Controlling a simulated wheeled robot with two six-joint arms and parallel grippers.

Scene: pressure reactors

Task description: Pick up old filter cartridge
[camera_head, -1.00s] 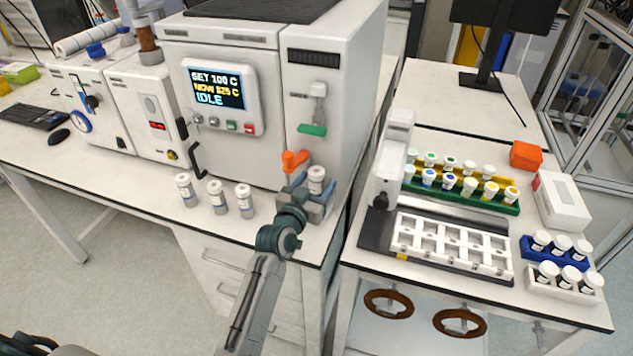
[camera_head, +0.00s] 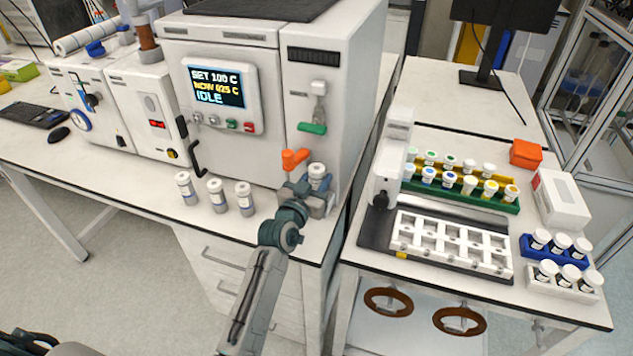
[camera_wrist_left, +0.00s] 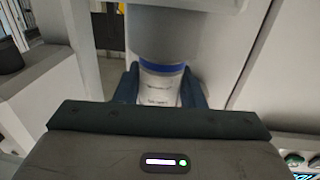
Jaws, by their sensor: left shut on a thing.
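The old filter cartridge is a white cylinder with a blue band and small print. In the left wrist view the cartridge (camera_wrist_left: 160,88) stands between my two dark fingers, its upper end at a grey round part of the machine. My left gripper (camera_wrist_left: 163,90) is shut on it. In the head view the left gripper (camera_head: 312,188) is at the lower right front of the big white machine, below the orange lever, and the cartridge (camera_head: 318,170) shows just above it, partly hidden. My right gripper is not in view.
The orange lever (camera_head: 294,159) is close beside the left gripper. Several white bottles (camera_head: 216,195) stand in a row to its left. The right table holds a white slotted rack (camera_head: 452,246) and coloured vial racks. A gap separates the two tables.

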